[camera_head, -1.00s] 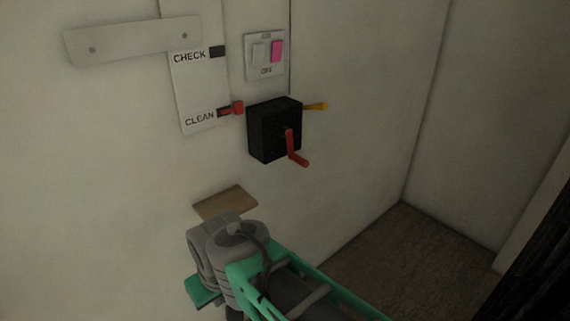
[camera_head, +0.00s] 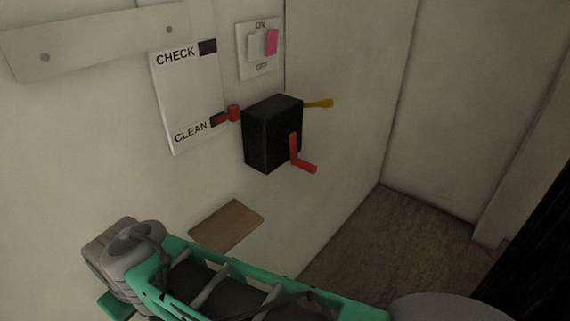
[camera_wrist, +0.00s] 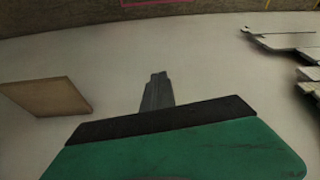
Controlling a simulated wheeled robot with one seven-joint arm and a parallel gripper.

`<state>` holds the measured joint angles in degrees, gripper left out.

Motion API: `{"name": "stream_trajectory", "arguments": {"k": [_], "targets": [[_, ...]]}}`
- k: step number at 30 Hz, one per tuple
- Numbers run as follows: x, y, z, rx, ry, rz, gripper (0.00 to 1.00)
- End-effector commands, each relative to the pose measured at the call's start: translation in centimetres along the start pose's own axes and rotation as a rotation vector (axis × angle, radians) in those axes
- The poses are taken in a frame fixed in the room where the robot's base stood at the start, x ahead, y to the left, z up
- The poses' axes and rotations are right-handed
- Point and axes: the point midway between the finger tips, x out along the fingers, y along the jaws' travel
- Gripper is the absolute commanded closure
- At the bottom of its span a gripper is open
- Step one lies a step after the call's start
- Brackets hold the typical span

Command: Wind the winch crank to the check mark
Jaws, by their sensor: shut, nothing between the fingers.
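A black winch box (camera_head: 272,134) is fixed to the pale wall. Its red crank (camera_head: 302,159) is on the right-hand face, with the grip end pointing down and right. A white scale plate (camera_head: 184,98) reads CHECK beside an upper dark mark (camera_head: 207,47) and CLEAN lower down. A red pointer (camera_head: 232,114) sits level with CLEAN. My gripper (camera_wrist: 158,78) is shut and empty in the wrist view, over a pale surface. In the head view my arm is below and left of the winch, and the fingertips cannot be made out. The gripper is apart from the crank.
A small wooden shelf (camera_head: 227,226) juts from the wall below the winch, and also shows in the wrist view (camera_wrist: 46,97). A yellow lever (camera_head: 319,103) sticks out behind the box. A switch plate (camera_head: 258,50) with a pink rocker is above. Space right of the crank looks clear.

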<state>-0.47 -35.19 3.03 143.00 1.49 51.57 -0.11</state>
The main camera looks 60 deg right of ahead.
Motion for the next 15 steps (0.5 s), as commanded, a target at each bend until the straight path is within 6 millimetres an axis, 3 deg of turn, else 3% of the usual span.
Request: {"name": "stream_trajectory", "arguments": {"k": [2,4,5,7,9,12,15], "targets": [[1.0,2.4,-1.1,0.112,0.033,0.061,1.00],[1.8,7.2,-2.8,0.305,0.097,0.177,1.00],[2.0,9.9,-3.4,0.405,0.135,0.242,1.00],[1.4,17.2,-4.0,0.653,0.240,0.428,1.00],[-0.7,24.2,-3.0,0.879,0.356,0.635,1.00],[-5.1,31.1,0.0,1.110,0.509,0.915,1.00],[-9.1,34.2,2.6,1.230,0.615,1.115,1.00]]}}
